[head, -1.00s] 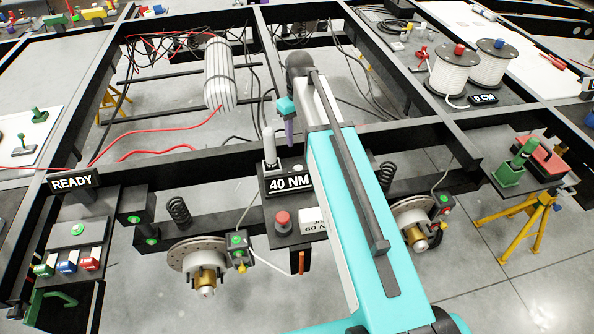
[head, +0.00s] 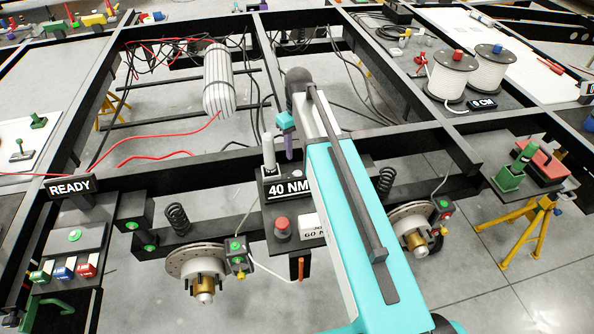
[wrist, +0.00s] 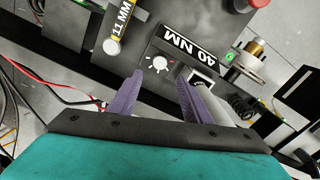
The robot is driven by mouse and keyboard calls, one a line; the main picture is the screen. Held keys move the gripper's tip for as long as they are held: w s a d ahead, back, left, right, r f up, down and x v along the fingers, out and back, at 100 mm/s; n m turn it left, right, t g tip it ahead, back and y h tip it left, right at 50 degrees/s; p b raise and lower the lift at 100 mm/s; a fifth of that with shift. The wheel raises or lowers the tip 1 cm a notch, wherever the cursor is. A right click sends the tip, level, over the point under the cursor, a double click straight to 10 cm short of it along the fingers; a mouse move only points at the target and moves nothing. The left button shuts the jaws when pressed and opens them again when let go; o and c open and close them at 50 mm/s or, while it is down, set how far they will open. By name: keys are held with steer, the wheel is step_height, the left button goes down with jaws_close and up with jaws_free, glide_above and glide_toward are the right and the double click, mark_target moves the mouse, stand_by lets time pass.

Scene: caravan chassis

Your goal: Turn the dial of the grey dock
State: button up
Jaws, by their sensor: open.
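The grey dock (head: 271,223) stands mid-frame in the head view, with a "40 NM" display (head: 289,187) on it. In the wrist view the dock's dark top (wrist: 140,50) carries a small white dial (wrist: 160,63) with tick marks around it, next to the "40 NM" sign (wrist: 188,46). My gripper (wrist: 162,76) is open and empty, its purple fingers to either side of the dial in the picture. I cannot tell the height left between fingertips and dial.
A pale cylinder (head: 269,152) stands on the dock left of my gripper; a light tool-like part (wrist: 207,84) is close by the right finger. A black frame beam (head: 220,165) runs behind.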

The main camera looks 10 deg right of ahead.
mark_target(298, 173)
steer(key=shift+f+p, duration=1.25)
steer(key=shift+f, duration=4.55)
steer(key=c, duration=1)
